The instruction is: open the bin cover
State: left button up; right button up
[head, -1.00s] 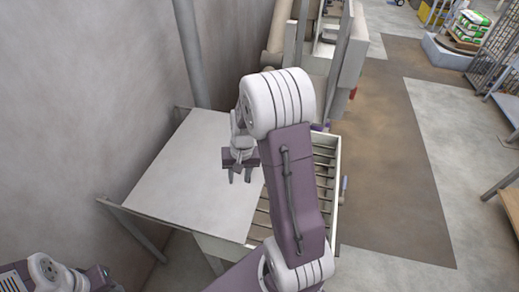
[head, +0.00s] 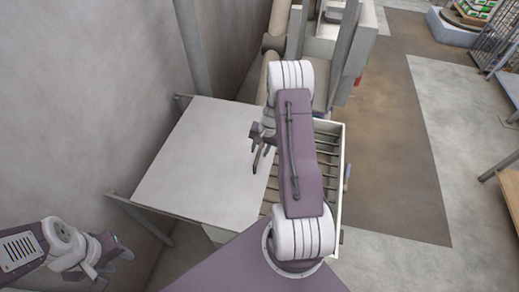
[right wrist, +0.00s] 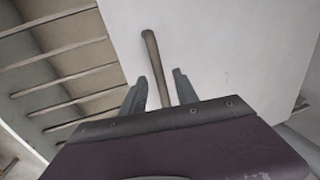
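The bin cover (head: 195,155) is a flat whitish panel beside the wall, left of the exposed slatted part of the bin (head: 342,160). In the right wrist view the cover (right wrist: 225,55) fills the middle and right. A brown bar-like handle (right wrist: 152,60) lies on the cover there. My right gripper (head: 255,168) is over the cover's right edge. In the right wrist view its fingers (right wrist: 159,87) are apart, with the handle's near end between them; contact cannot be told. My left gripper (head: 116,262) is at lower left, away from the cover; its finger gap is unclear.
A grey wall (head: 90,90) rises close at left, with a vertical pipe (head: 190,60) near the cover's far edge. Machine parts (head: 340,50) stand beyond the bin. Open floor (head: 395,140) lies to the right, with a wooden-topped table (head: 508,180) at the far right.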

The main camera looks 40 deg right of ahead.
jog(key=shift+w+a+f, duration=0.1)
jog(key=shift+f, duration=0.4)
jog(key=shift+s, duration=0.2)
grip_shut()
jog(key=shift+w, duration=0.1)
dwell(0.8)
